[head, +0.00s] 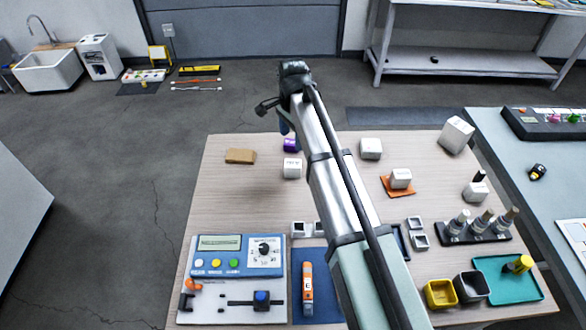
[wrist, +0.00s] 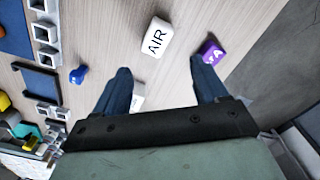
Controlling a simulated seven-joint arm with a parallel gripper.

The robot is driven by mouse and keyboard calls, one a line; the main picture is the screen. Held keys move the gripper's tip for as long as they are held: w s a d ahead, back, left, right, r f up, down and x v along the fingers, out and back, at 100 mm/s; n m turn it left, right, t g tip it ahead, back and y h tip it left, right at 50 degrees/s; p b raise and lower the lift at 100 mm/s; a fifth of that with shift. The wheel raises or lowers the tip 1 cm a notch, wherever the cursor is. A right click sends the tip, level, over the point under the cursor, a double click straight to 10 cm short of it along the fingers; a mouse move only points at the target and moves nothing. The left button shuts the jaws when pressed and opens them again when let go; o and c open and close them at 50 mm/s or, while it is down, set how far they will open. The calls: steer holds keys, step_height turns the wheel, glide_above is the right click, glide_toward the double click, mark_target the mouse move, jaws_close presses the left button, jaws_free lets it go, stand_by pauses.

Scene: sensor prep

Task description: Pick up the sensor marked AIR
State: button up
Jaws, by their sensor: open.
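The sensor marked AIR (wrist: 157,38) is a white block with black letters. It lies on the wood-topped table, ahead of my gripper in the wrist view. In the head view it appears to be the white block (head: 292,168) just in front of the purple block (head: 291,145), though its letters are too small to read there. My gripper (wrist: 162,84) is open, its two dark blue fingers apart. AIR is beyond the fingertips, not between them. In the head view my arm hides most of the gripper.
The purple block (wrist: 210,52) lies close by the right fingertip in the wrist view. Another white block (wrist: 138,97) shows partly between the fingers. A small blue piece (wrist: 77,74) lies left. A brown block (head: 240,156) lies at the table's back left, with clear wood around it.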

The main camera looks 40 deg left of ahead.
mark_target(293, 162)
step_height(293, 162, down, 9)
steer(key=m, duration=0.7)
steer(key=shift+r+m, duration=0.2)
steer(key=shift+m, duration=0.1)
steer(key=shift+s+d+f, duration=0.1)
steer(key=shift+d+f, duration=0.05)
steer(key=shift+f, duration=1.2)
steer(key=shift+d+f, duration=0.1)
steer(key=shift+f, duration=1.2)
steer(key=c, duration=1.1)
